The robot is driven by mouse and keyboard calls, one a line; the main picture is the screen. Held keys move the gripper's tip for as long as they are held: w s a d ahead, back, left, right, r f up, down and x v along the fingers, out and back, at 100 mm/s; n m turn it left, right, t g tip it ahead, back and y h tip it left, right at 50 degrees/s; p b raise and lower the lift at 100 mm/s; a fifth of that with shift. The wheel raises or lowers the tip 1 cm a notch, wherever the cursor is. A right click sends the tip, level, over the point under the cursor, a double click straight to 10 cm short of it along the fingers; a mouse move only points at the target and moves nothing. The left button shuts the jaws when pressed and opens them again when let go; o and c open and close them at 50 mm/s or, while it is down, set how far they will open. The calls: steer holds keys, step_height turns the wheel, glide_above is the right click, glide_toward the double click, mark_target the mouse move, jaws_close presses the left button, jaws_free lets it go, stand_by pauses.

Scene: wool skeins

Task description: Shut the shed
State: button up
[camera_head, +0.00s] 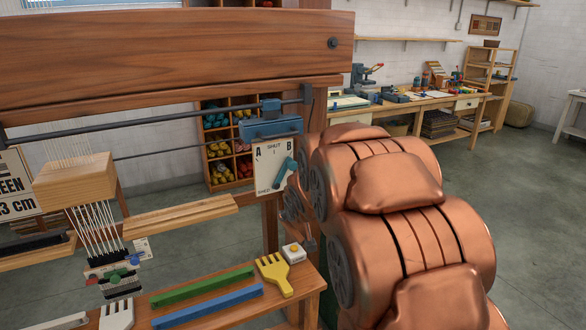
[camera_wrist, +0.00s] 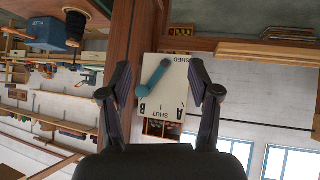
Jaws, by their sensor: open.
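A pale plate (camera_head: 264,180) marked A, SHUT, B and SHED hangs on the loom's right side, below a blue box (camera_head: 271,128). Its teal lever (camera_head: 283,173) leans up and right, its end toward B. The plate (camera_wrist: 176,112) shows upside down in the wrist view, with SHED at the top and SHUT at the bottom. There the lever (camera_wrist: 153,78) slants down and left to a round end near B. My gripper (camera_wrist: 160,66) is open, its two dark fingers on either side of the plate and lever. I cannot tell whether a finger touches the lever. The head view hides my gripper.
The loom's wooden beam (camera_head: 170,62) and dark rod (camera_head: 150,113) stand left of my arm. A front shelf holds a green bar (camera_head: 203,287), a blue bar (camera_head: 208,306) and a yellow comb (camera_head: 273,273). Open floor lies to the right.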

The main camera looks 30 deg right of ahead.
mark_target(294, 167)
steer(key=shift+w+d+r+n+t+y+p, duration=0.3)
steer(key=shift+w+d+t, duration=1.5)
steer(key=shift+w, duration=1.65)
steer(key=shift+w+d+r+n+t+y+p, duration=0.1)
steer(key=shift+w+d+r+n+t+y, duration=0.3)
steer(key=shift+w+d+t, duration=1.65)
steer(key=shift+w+d+r+n+t+y+p, duration=0.15)
steer(key=shift+w+d+t+y, duration=0.5)
steer(key=shift+w+d, duration=2.85)
steer(key=shift+w+a, duration=0.65)
steer(key=shift+w, duration=0.35)
steer(key=shift+w+a, duration=0.6)
steer(key=shift+w, duration=0.4)
jaws_close()
steer(key=shift+f, duration=0.1)
